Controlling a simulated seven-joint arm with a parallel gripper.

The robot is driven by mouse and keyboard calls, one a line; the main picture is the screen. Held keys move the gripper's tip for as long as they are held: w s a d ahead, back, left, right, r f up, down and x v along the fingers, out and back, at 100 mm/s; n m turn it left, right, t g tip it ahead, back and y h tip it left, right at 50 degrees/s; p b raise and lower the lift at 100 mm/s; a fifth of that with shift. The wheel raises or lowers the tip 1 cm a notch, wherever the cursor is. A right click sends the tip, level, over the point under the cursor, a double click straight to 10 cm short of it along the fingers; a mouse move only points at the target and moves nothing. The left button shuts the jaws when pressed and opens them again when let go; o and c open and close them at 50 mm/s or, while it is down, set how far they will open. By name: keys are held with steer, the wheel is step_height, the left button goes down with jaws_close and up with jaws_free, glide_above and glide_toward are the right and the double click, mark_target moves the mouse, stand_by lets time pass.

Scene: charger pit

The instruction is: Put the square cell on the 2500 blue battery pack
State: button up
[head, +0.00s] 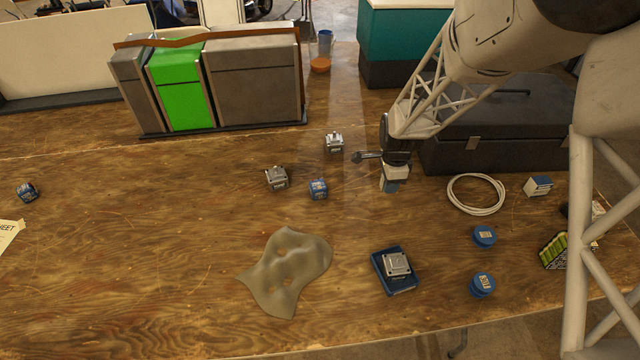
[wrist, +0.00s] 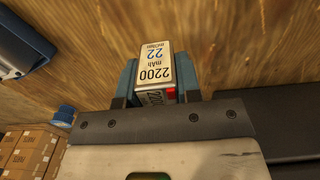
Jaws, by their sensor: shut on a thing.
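My gripper (head: 390,187) is above the table in front of the black case. In the wrist view, my gripper (wrist: 158,85) is shut on a boxy cell (wrist: 153,68) with a pale label reading 2200 mAh. In the head view my fingers hide it. A grey square cell (head: 397,263) lies on a dark blue pack (head: 407,288) at the front. Small blue blocks stand at the centre (head: 318,189), far left (head: 27,193) and right (head: 538,186). No label reading 2500 is legible, so I cannot tell which pack is the 2500 one.
Two grey blocks (head: 276,178) (head: 334,142) stand left of my gripper. Round blue items (head: 484,236) (head: 482,285) and a white cable coil (head: 476,209) lie right. A crumpled cloth (head: 286,272) lies at front centre. The black case (head: 495,130) is close behind my gripper. The left table is mostly clear.

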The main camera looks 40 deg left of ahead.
steer(key=s+a+r+n, duration=0.2)
steer(key=s+n, duration=0.2)
steer(key=s, duration=0.6)
steer(key=s+a+r+n, duration=0.1)
steer(key=s+a+n, duration=0.2)
steer(key=s, duration=0.7)
steer(key=shift+r+n, duration=0.4)
steer(key=shift+n, duration=0.8)
glide_above(318, 184)
steer(key=shift+f, duration=0.7)
steer(key=shift+f, duration=0.15)
steer(key=shift+f, duration=1.65)
steer(key=shift+f, duration=0.15)
